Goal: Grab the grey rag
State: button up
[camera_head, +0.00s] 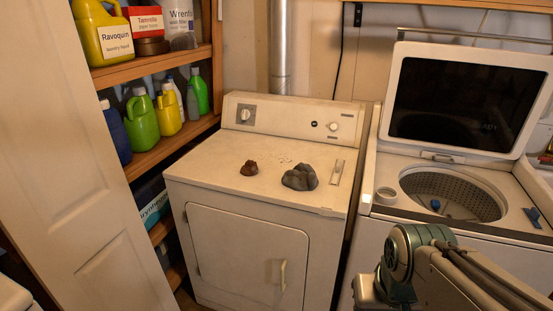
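A crumpled grey rag (300,178) lies in a heap on the top of the white dryer (225,165), right of its middle. A smaller brown crumpled piece (249,168) lies to its left, apart from it. My arm shows at the lower right, in front of the washer and well apart from the rag. I cannot make out my gripper's fingers in this view. Nothing covers the rag.
A flat light strip (338,172) lies right of the rag. The dryer's control panel (290,117) rises behind. The washer (460,228) has its lid (468,60) up, with small blue things near its drum. Shelves with bottles (142,120) and a door (75,150) stand left.

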aim_at(303, 177)
jog(key=u, duration=0.3)
jog(key=i, duration=1.35)
jog(key=u, duration=0.3)
